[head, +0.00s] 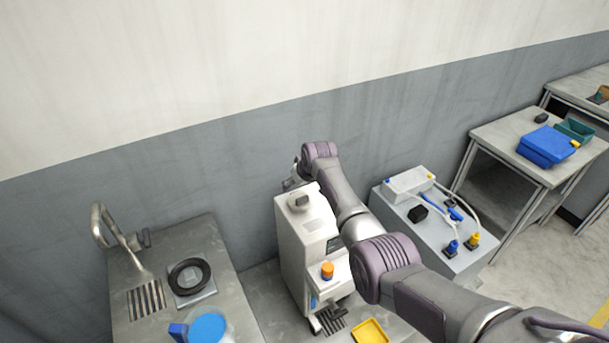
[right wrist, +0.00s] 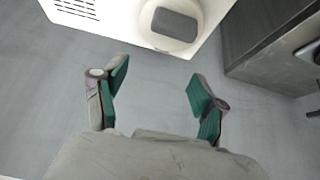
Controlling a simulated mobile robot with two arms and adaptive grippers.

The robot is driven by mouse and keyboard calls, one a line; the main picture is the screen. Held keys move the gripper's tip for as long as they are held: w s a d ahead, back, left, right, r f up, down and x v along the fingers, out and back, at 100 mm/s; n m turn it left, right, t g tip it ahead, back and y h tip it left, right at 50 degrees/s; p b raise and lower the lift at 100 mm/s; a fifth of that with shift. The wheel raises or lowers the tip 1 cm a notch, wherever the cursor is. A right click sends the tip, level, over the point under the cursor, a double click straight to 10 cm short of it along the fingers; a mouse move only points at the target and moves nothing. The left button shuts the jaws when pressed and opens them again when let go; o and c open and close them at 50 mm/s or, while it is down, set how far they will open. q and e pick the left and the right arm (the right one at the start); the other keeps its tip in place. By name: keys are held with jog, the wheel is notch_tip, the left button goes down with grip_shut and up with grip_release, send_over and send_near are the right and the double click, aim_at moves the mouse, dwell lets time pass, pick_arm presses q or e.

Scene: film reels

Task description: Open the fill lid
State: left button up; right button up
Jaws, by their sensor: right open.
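The white machine (head: 290,245) stands on the bench in the middle of the head view. On its top is a round white fill lid with a dark grey grip (head: 299,202). In the right wrist view the lid (right wrist: 153,15) and its grey grip (right wrist: 175,25) show at the top edge, on the white machine top (right wrist: 75,22). My right gripper (right wrist: 158,75) is open, its green-padded fingers spread apart with nothing between them. The fingers are beside the machine top, apart from the lid.
A wall runs close behind the machine. A sink bench with a tap (head: 100,225) and a black ring (head: 189,276) is at the left. An orange cap (head: 327,270) is on the machine's front.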

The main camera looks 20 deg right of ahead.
jog(key=v, duration=1)
jog(key=shift+s, duration=0.25)
jog(key=shift+r, duration=0.1)
